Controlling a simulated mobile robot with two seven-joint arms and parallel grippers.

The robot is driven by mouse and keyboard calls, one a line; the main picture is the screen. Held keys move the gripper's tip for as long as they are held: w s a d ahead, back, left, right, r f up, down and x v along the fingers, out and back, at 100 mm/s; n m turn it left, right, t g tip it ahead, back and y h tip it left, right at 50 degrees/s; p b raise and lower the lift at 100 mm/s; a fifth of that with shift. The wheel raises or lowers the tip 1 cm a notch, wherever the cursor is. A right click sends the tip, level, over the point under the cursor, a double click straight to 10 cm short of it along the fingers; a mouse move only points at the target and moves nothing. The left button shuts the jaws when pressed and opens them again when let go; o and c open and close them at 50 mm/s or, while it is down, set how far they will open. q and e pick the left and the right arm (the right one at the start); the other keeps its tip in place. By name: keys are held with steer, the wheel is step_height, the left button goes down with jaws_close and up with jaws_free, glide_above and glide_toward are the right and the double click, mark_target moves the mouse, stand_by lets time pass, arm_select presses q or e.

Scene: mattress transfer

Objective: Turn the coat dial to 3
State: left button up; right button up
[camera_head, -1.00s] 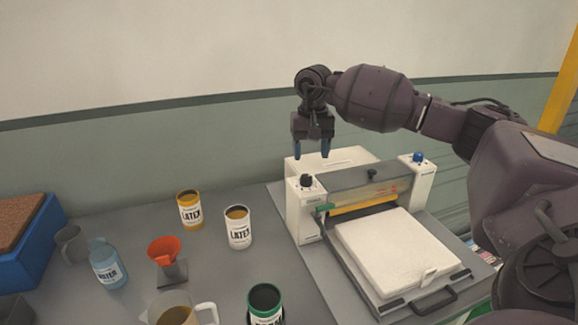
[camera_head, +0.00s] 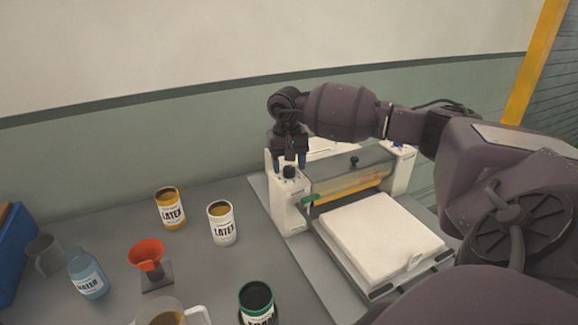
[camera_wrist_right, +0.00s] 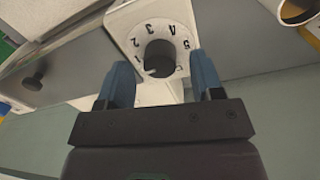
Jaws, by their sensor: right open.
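The coat dial (camera_head: 290,172) is a black knob on top of the left white post of the coating machine. In the right wrist view the dial (camera_wrist_right: 160,57) sits on a white plate with numbers around it, 3 at the far side; I cannot tell where its pointer stands. My right gripper (camera_head: 289,161) is open and points down at the dial. In the wrist view its blue fingertips (camera_wrist_right: 160,68) lie on either side of the knob, apart from it; their exact height is unclear. My left gripper is not in view.
The machine's white pad (camera_head: 385,232) and roller lie right of the dial. A blue knob (camera_head: 398,145) tops the right post. Yellow (camera_head: 171,208) and white (camera_head: 221,224) latex cans, an orange funnel (camera_head: 146,254), a water bottle (camera_head: 87,274) and a green-rimmed can (camera_head: 257,300) stand left and front.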

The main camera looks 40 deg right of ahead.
steer(key=shift+f, duration=0.65)
steer(key=shift+c, duration=0.3)
steer(key=c, duration=0.7)
steer(key=shift+c, duration=0.8)
